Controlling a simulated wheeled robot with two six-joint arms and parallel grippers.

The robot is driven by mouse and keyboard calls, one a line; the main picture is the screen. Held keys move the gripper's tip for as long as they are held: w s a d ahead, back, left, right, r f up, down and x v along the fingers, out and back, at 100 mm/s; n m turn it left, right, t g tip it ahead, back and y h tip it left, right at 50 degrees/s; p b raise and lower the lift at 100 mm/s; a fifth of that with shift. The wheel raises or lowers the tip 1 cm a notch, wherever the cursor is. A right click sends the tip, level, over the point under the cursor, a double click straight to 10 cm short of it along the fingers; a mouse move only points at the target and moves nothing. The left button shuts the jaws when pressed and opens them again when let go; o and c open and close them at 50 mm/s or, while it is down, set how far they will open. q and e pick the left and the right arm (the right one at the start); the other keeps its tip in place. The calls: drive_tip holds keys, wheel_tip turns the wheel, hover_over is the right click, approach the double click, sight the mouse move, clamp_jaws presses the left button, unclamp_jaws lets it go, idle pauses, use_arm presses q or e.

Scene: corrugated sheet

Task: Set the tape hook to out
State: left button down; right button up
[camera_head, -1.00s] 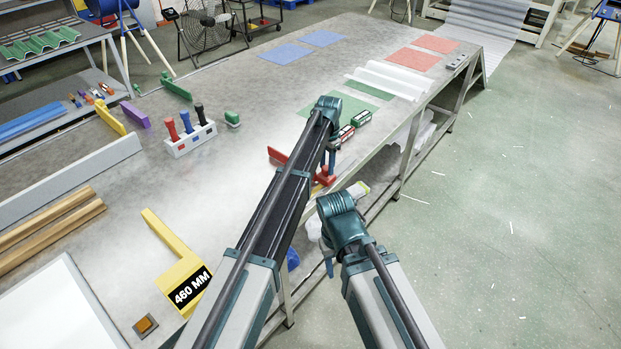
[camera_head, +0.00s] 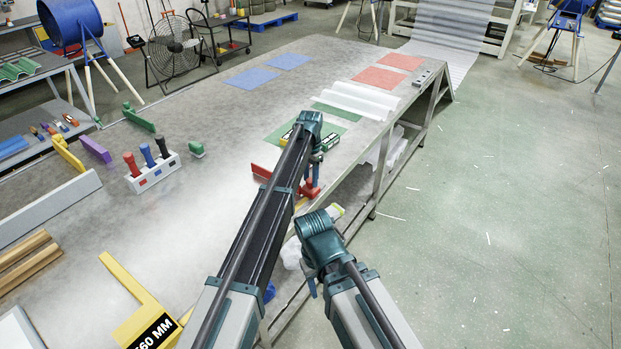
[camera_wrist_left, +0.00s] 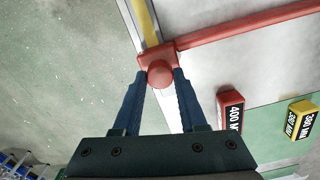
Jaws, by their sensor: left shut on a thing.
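The tape hook appears to be the red piece with a round knob (camera_wrist_left: 160,73) at the table's edge in the left wrist view. A long red bar (camera_wrist_left: 250,24) runs off from it to the right, and a yellow strip (camera_wrist_left: 148,22) lies behind it. My left gripper (camera_wrist_left: 159,77) has its fingers on either side of the knob, closed on it. In the head view the red piece (camera_head: 308,189) shows just below my left gripper (camera_head: 313,178), partly hidden by my arm. My right gripper (camera_head: 312,284) hangs low beside the table; its jaws are too small to read.
A red block marked 400 MM (camera_wrist_left: 230,108) and a yellow block marked 380 MM (camera_wrist_left: 300,120) stand near the hook. A white holder (camera_head: 153,174) with coloured handles and a large yellow piece (camera_head: 135,288) lie on the table (camera_head: 205,225).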

use_arm(q)
drive_tip(key=shift+c, duration=2.3)
unclamp_jaws()
drive_tip(key=shift+r, duration=0.2)
wheel_tip(320, 180, up, 14)
drive_tip(key=p, duration=1.3)
drive_tip(key=shift+f+p, duration=0.25)
drive_tip(key=shift+p, duration=0.15)
